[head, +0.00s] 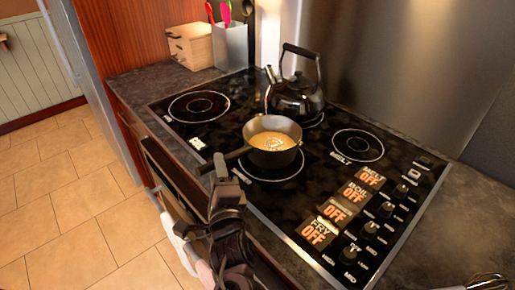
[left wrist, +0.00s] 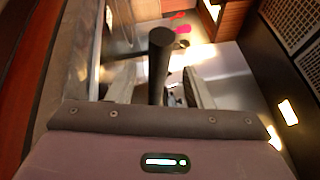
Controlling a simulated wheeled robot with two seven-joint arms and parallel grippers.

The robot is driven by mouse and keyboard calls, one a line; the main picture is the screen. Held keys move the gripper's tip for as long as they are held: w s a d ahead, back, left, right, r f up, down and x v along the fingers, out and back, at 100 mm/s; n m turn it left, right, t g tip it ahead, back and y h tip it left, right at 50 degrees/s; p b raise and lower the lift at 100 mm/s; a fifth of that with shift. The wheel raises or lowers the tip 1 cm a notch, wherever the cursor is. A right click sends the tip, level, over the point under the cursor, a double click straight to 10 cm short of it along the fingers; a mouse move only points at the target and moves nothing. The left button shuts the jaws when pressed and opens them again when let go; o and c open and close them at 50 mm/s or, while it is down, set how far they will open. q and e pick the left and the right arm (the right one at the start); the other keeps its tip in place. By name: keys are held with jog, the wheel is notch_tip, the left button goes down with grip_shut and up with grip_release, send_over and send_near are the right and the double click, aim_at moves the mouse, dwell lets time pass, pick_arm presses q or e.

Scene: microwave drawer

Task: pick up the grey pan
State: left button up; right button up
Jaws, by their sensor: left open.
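The grey pan (head: 272,157) stands upright on a front burner of the black cooktop, with something yellowish inside. Its dark handle (head: 238,153) points left toward the cooktop's front edge. My left gripper (head: 221,170) is at the handle's end, beside the pan. In the left wrist view the dark handle (left wrist: 160,62) stands between the two open fingers of my left gripper (left wrist: 160,85), with gaps visible on both sides. The pan's bowl is not clear in that view. My right gripper is not in view.
A dark kettle (head: 294,98) stands on a burner behind the pan. A utensil holder (head: 231,46) and a wooden box (head: 190,46) are at the back left. Knobs and lit labels (head: 318,233) line the cooktop's right side. A whisk-like object (head: 487,283) lies at bottom right.

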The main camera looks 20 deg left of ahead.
pick_arm(q)
jog(key=x, duration=0.5)
jog(key=shift+w+d+f+p, duration=0.1)
jog(key=shift+w+f+p, duration=0.15)
jog(key=shift+p, duration=0.1)
jog(key=shift+s, duration=0.1)
grip_shut()
jog(key=shift+r, duration=0.2)
